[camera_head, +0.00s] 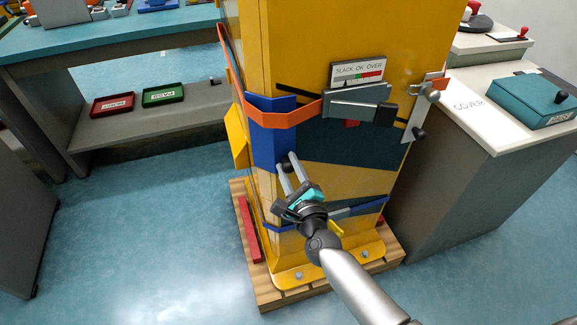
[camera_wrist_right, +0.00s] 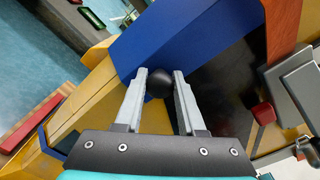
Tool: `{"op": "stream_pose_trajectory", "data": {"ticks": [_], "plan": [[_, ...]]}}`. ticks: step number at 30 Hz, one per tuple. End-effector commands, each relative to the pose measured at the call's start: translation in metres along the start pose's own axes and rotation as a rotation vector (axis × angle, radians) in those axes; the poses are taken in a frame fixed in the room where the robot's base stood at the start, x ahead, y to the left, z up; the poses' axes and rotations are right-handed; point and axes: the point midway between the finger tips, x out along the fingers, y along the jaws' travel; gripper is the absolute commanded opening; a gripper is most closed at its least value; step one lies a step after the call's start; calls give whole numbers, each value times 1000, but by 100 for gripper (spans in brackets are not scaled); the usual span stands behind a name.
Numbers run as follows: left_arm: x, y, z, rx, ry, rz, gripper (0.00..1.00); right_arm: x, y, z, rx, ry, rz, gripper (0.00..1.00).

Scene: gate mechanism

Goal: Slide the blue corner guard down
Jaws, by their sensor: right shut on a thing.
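The blue corner guard (camera_head: 265,145) sits on the front left vertical edge of a tall yellow cabinet (camera_head: 300,45). An orange strap (camera_head: 290,117) crosses over the guard's upper part. A black knob (camera_wrist_right: 160,83) is at the guard's lower part. My right gripper (camera_head: 286,164) is shut on this knob, with one finger on each side of it. In the right wrist view the gripper (camera_wrist_right: 160,77) points up at the blue guard (camera_wrist_right: 185,35). My left gripper is not in view.
A grey buckle (camera_head: 355,104) sits on the strap under a slack gauge (camera_head: 357,72). A blue band (camera_head: 345,212) crosses the cabinet lower down. The cabinet stands on a wooden pallet (camera_head: 275,297). A counter (camera_head: 460,160) stands close on the right. Floor is clear at left.

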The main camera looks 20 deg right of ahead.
Motion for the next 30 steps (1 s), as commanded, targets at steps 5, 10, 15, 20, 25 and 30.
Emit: {"op": "stream_pose_trajectory", "data": {"ticks": [5, 10, 15, 20, 25, 30], "plan": [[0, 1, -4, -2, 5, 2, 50, 0, 0, 0, 0, 0, -1, 3], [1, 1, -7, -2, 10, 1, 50, 0, 0, 0, 1, -1, -1, 0], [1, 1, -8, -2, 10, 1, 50, 0, 0, 1, 1, -1, -1, 0], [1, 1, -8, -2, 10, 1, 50, 0, 0, 1, 1, -1, -1, 0], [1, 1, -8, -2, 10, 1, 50, 1, 0, 1, 1, -2, -1, 0], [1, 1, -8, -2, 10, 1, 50, 1, -1, 1, 1, -2, -2, 0]]}}
